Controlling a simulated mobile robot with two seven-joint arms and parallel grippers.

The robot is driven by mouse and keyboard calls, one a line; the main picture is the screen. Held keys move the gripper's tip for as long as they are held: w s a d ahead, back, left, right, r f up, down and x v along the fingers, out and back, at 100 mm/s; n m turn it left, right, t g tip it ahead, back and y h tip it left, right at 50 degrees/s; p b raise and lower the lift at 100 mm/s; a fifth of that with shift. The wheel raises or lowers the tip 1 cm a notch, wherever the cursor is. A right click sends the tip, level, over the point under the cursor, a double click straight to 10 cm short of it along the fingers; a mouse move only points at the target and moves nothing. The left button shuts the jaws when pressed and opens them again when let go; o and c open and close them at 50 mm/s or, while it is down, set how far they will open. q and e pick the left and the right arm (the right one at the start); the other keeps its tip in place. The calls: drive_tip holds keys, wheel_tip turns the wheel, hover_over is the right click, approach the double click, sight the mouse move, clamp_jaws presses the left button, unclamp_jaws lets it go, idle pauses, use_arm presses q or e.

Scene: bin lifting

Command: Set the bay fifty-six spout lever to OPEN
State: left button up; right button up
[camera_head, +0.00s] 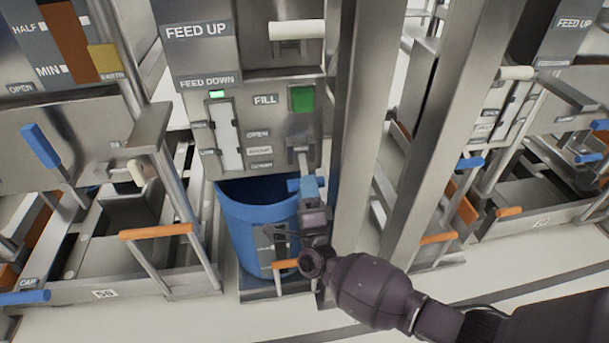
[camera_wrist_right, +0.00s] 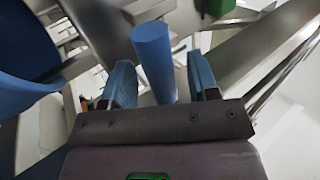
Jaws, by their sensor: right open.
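The spout lever (camera_head: 302,157) of the middle bay hangs on a metal stem beside the stacked OPEN and other position labels (camera_head: 259,150). Its blue handle is largely hidden by my right gripper in the head view. In the right wrist view, the blue handle (camera_wrist_right: 153,55) stands between the two blue-padded fingers. My right gripper (camera_head: 307,185) is open around the handle, with gaps showing on both sides in the wrist view (camera_wrist_right: 162,85). I cannot tell the lever's exact setting. My left gripper is not in view.
A blue bin (camera_head: 250,225) stands below the lever, with an orange-handled lever (camera_head: 284,264) in front. A steel post (camera_head: 358,130) rises close to the right of my gripper. A green FILL button (camera_head: 302,98) is above. Neighbouring bays have blue and orange levers.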

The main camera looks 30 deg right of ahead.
sight(305, 173)
drive_tip(key=shift+x, duration=1.55)
clamp_jaws()
